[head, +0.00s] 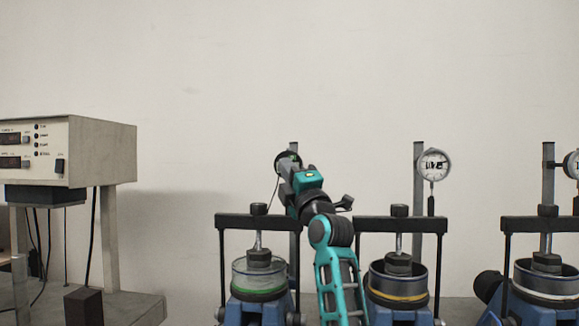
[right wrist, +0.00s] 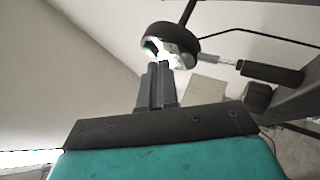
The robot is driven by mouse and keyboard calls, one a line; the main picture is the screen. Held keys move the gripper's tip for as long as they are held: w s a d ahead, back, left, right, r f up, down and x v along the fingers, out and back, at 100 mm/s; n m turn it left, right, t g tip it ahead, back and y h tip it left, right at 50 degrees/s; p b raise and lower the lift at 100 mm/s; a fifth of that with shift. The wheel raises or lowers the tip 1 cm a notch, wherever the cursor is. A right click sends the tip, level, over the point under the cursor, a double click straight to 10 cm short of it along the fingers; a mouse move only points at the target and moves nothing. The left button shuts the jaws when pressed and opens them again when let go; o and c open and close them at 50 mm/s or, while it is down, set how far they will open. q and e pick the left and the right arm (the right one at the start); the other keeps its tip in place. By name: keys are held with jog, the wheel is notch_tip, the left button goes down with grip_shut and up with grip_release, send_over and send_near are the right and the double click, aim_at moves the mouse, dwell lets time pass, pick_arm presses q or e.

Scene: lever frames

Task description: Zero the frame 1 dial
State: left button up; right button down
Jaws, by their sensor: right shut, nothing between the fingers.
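The leftmost lever frame (head: 236,222) has a round dial (head: 280,164) on its post, mostly hidden behind my right gripper (head: 290,172) in the head view. In the right wrist view the dial (right wrist: 168,37) shows from the side as a dark round body with a bright, glassy face edge. My right gripper (right wrist: 159,66) is shut with nothing in it. Its fingertips are right at the dial's lower edge; I cannot tell whether they touch. The dial's reading is hidden. My left gripper is not in view.
A middle frame (head: 402,224) with its own dial (head: 433,165) stands to the right, and another frame (head: 546,223) is at the right edge. A grey instrument box (head: 100,150) stands at the left. The wall above is clear.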

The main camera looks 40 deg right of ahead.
jog(key=shift+s+d+r, duration=0.2)
jog(key=shift+d+r, duration=0.35)
jog(key=shift+r, duration=0.05)
dwell(1.1)
jog(key=shift+a+f, duration=0.1)
jog(key=shift+w+a+f, duration=0.15)
jog(key=shift+f, duration=0.1)
jog(key=shift+s+a+f, duration=0.2)
jog(key=shift+a+f, duration=0.1)
jog(key=shift+a, duration=0.1)
jog(key=shift+s+a+p, duration=0.2)
jog(key=shift+s+a, duration=0.6)
jog(key=shift+a, duration=0.25)
jog(key=shift+s+a+p, duration=0.2)
jog(key=shift+s+a, duration=0.55)
jog(key=shift+a, duration=0.25)
jog(key=shift+f, duration=0.1)
